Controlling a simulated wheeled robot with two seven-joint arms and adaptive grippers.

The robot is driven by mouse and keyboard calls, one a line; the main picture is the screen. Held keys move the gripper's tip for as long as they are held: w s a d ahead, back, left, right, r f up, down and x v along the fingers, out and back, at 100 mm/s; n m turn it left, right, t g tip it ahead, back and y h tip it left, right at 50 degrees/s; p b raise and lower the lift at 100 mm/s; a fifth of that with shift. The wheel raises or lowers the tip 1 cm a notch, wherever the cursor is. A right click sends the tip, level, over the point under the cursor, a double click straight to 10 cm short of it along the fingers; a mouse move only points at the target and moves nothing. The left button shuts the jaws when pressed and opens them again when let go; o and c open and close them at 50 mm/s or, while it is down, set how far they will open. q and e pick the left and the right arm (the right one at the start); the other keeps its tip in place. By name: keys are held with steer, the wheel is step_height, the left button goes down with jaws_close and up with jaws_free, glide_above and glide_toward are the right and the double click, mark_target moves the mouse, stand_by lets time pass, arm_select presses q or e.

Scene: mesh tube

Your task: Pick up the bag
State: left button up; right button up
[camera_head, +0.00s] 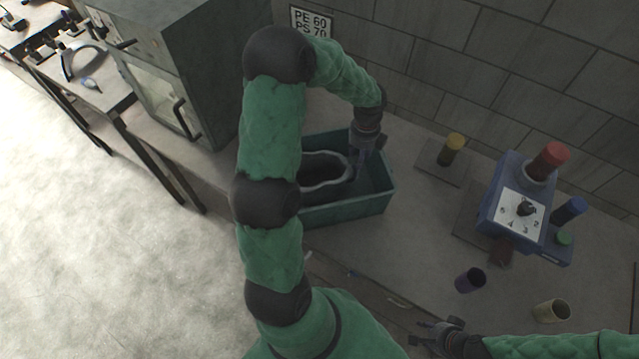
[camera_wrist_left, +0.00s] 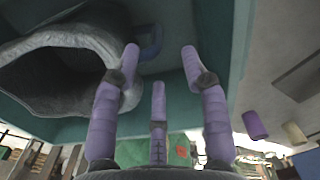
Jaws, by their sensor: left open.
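The bag (camera_head: 325,170) is dark with a pale, wide-open rim and lies inside the green crate (camera_head: 345,208). My left gripper (camera_head: 362,160) reaches down into the crate at the right side of the bag's rim. In the left wrist view the purple fingers of the left gripper (camera_wrist_left: 160,70) are spread, with nothing between them. The bag (camera_wrist_left: 95,40) is at the left there, and one finger overlaps its rim; I cannot tell whether they touch. My right gripper (camera_head: 432,335) is low at the right, open and empty, away from the crate.
A blue device (camera_head: 515,215) with a dial and a red-topped cylinder stands right of the crate. Small cups (camera_head: 470,280) and a yellow-topped post (camera_head: 452,148) are near it. A grey oven-like cabinet (camera_head: 180,70) stands left, and a tiled wall is behind.

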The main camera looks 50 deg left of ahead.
mark_target(356, 172)
arm_select(q)
step_height(356, 172, down, 4)
steer(key=shift+r, duration=0.2)
steer(key=shift+s+f+b, duration=0.15)
steer(key=shift+f+b, duration=0.25)
steer(key=shift+f, duration=0.9)
steer(key=shift+s+f+b, duration=0.1)
steer(key=shift+f+b, duration=0.3)
steer(key=shift+f, duration=0.9)
jaws_close()
